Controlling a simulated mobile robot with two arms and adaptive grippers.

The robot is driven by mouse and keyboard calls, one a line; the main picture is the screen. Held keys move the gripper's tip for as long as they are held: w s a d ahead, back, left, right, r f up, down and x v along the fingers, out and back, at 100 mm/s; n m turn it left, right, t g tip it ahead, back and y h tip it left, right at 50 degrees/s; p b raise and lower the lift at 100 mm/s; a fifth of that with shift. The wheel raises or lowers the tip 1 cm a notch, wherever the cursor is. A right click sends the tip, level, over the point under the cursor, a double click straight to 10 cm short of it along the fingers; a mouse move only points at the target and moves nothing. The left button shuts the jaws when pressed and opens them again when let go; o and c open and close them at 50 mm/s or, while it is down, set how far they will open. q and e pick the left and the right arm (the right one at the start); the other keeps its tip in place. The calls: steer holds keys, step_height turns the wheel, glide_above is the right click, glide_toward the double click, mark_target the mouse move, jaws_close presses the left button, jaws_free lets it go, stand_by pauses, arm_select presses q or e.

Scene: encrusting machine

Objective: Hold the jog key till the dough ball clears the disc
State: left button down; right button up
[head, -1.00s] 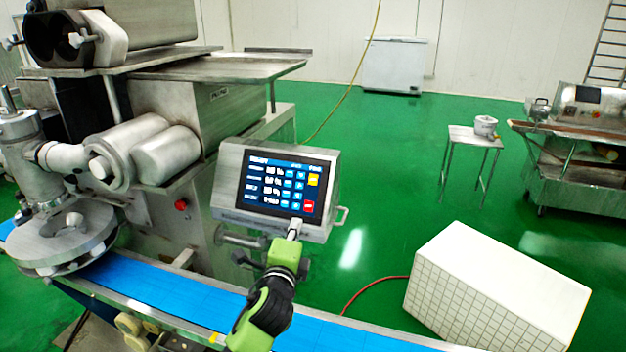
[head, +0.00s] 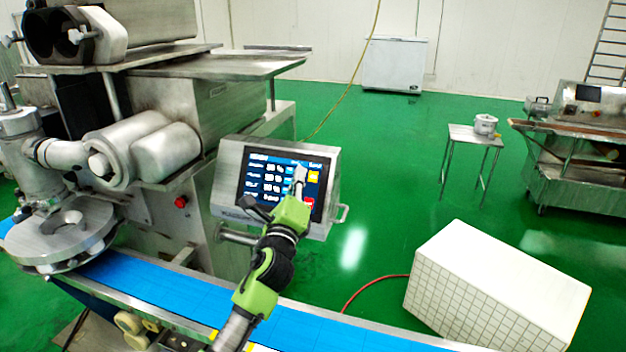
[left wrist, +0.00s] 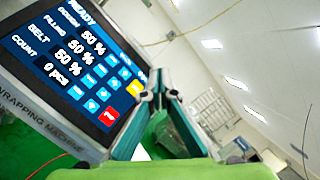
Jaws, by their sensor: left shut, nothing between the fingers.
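The control panel (head: 222,190) of the encrusting machine has a lit touch screen (head: 262,183), which reads READY and count 0 pcs in the left wrist view (left wrist: 62,52). A yellow key (left wrist: 135,88) and a red key (left wrist: 109,116) show on the screen's right side. My left gripper (head: 300,172) is shut and empty, in front of the screen's right part; its fingertips (left wrist: 159,96) also show in the left wrist view. I cannot tell whether they touch the screen. The grey disc (head: 35,244) stands over the belt at the left. I cannot make out a dough ball. My right gripper is out of view.
A blue belt (head: 150,286) runs below the panel. A white tiled block (head: 490,295) stands at the lower right, with a red hose (head: 365,288) beside it. A small table (head: 475,136) with a white pot (head: 485,125) stands farther back. Green floor between is clear.

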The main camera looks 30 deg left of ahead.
mark_target(313, 177)
arm_select(q)
steer(key=shift+w+a+f+b, duration=0.25)
steer(key=shift+w+f+b, duration=0.4)
steer(key=shift+w+b, duration=0.35)
steer(key=shift+w+a+f+b, duration=0.25)
steer(key=shift+w+f+b, duration=0.5)
steer(key=shift+w, duration=0.4)
steer(key=shift+w+a+f+b, duration=0.25)
steer(key=shift+w+f+b, duration=0.35)
steer(key=shift+w+b, duration=0.4)
steer(key=shift+w+f, duration=0.1)
steer(key=shift+w, duration=0.05)
steer(key=shift+w+a+f, duration=0.1)
steer(key=shift+w, duration=0.2)
